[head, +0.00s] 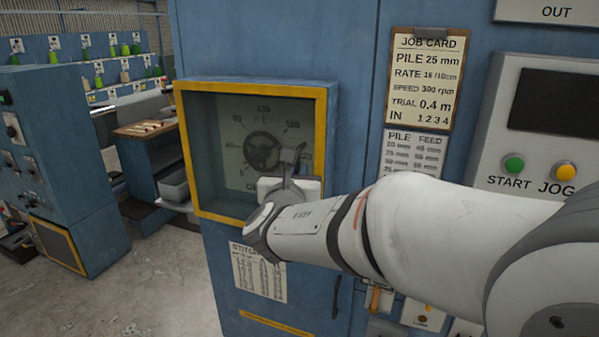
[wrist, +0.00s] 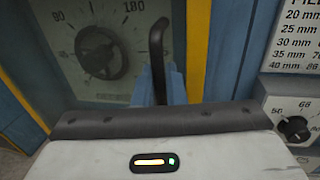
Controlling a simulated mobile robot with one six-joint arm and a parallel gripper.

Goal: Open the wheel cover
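The wheel cover (head: 257,89) is a yellow-framed, see-through front on a blue cabinet, and it looks shut. Its yellow edge also shows in the wrist view (wrist: 197,45). Behind it is a dark handwheel (head: 262,150) on a pale numbered dial; the wrist view shows this wheel (wrist: 101,53) at upper left. My gripper (head: 290,156) is in front of the cover's lower right part.
A job card (head: 429,75) and a pile chart (head: 413,160) hang right of the cover. A control panel with a green START button (head: 514,165) and a yellow JOG button (head: 565,172) is farther right. Another blue cabinet (head: 70,150) stands left, with open floor (head: 160,290) between.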

